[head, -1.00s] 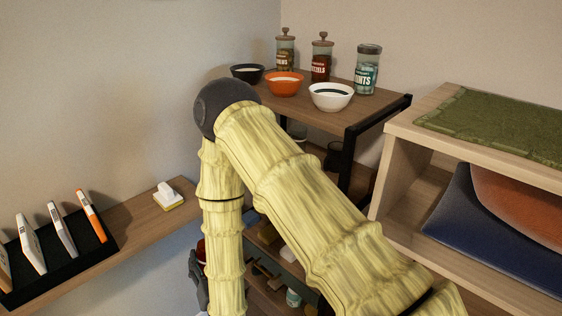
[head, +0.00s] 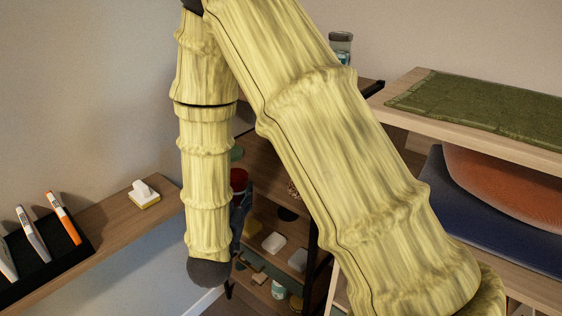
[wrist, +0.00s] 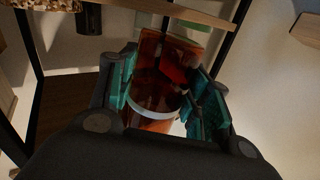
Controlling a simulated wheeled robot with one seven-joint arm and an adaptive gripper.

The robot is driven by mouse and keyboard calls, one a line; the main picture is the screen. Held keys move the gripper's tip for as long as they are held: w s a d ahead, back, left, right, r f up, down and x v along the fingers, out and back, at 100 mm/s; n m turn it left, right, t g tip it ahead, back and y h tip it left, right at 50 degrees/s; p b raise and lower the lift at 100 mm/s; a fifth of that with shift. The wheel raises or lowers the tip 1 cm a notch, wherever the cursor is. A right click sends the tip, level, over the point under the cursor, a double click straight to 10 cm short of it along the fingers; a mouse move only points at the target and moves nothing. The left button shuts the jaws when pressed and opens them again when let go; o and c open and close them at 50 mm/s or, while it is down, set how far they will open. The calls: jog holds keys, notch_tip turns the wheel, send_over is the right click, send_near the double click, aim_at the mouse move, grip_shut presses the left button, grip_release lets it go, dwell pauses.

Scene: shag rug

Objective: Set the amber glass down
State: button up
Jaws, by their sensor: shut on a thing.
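The amber glass (wrist: 150,85) is in the wrist view, a see-through reddish-brown vessel with a pale band around its lower part. My gripper (wrist: 165,75) is shut on it, with teal finger pads on both sides. In the head view my arm hides much of the middle, and dark gripper parts show just right of the forearm, in front of the shelf unit (head: 262,165). A small red shape shows beside them there; I cannot tell whether it is the glass. In the wrist view, what lies under the glass is hidden.
The shelf unit holds a white block (head: 273,243) and other small items. Right of it stands a pale wooden unit with a green mat (head: 490,108) on top and cushions (head: 450,205) inside. A wall ledge (head: 110,225) at left carries a brush-like block (head: 143,195).

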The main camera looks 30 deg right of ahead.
jog(key=s+d+r+m+g+h, duration=0.1)
jog(key=s+d+r+g+h, duration=0.2)
jog(key=d+r, duration=0.15)
jog(key=x, duration=0.5)
jog(key=w+a+f+p+x, duration=0.1)
jog(key=x, duration=0.4)
jog(key=p+x, duration=0.1)
jog(key=x, duration=0.4)
jog(key=shift+w+a+f, duration=0.25)
jog(key=shift+w+a, duration=0.05)
jog(key=shift+w+d+f+p, duration=0.15)
jog(key=shift+w+f+p, duration=0.05)
jog(key=shift+f+p, duration=0.4)
jog(key=shift+f, duration=1.25)
jog(key=shift+f, duration=0.15)
jog(key=o, duration=1.1)
